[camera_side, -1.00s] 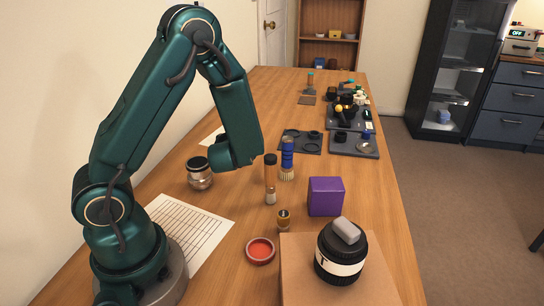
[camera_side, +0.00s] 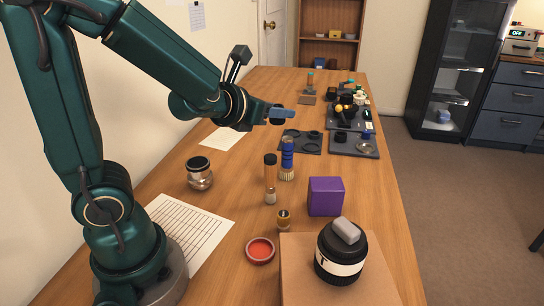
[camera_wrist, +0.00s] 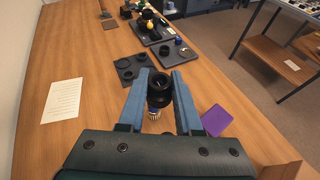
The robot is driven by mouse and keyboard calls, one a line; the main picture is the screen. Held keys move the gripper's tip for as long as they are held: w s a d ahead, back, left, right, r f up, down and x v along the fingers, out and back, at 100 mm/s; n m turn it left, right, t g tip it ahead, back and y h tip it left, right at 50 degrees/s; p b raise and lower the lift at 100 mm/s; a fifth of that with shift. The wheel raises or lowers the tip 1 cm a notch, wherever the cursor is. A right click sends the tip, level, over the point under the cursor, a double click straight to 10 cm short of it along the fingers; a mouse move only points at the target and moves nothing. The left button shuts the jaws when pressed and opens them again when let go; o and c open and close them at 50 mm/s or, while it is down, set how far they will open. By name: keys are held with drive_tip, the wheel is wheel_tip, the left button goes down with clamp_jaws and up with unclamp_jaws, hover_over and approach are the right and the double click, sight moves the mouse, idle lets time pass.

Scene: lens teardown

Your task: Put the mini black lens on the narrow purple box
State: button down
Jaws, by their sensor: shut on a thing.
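My gripper (camera_side: 281,113) is shut on the mini black lens (camera_wrist: 160,91), a short black cylinder held between its blue fingers. The gripper also shows in the wrist view (camera_wrist: 161,78). In the side view the lens (camera_side: 277,122) shows as dark edges above and below the near finger, held up in the air over the table. The narrow purple box (camera_side: 326,197) stands on the table, below and to the right of my gripper. In the wrist view the purple box (camera_wrist: 217,119) lies right of the fingers.
A blue-handled brush (camera_side: 287,160) and a brown-capped tube (camera_side: 270,180) stand left of the box. A large lens (camera_side: 340,258) sits on a cardboard box (camera_side: 300,290) in front. Dark trays (camera_side: 352,153) lie behind. A jar (camera_side: 199,174) stands at left.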

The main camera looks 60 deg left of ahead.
drive_tip(key=shift+d+r, duration=0.25)
drive_tip(key=shift+d+f, duration=0.1)
drive_tip(key=shift+d, duration=0.2)
hover_over(327, 183)
wheel_tip(327, 183, down, 7)
drive_tip(key=shift+r, duration=0.15)
drive_tip(key=shift+f, duration=2)
drive_tip(key=c, duration=0.6)
unclamp_jaws()
drive_tip(key=shift+f, duration=0.15)
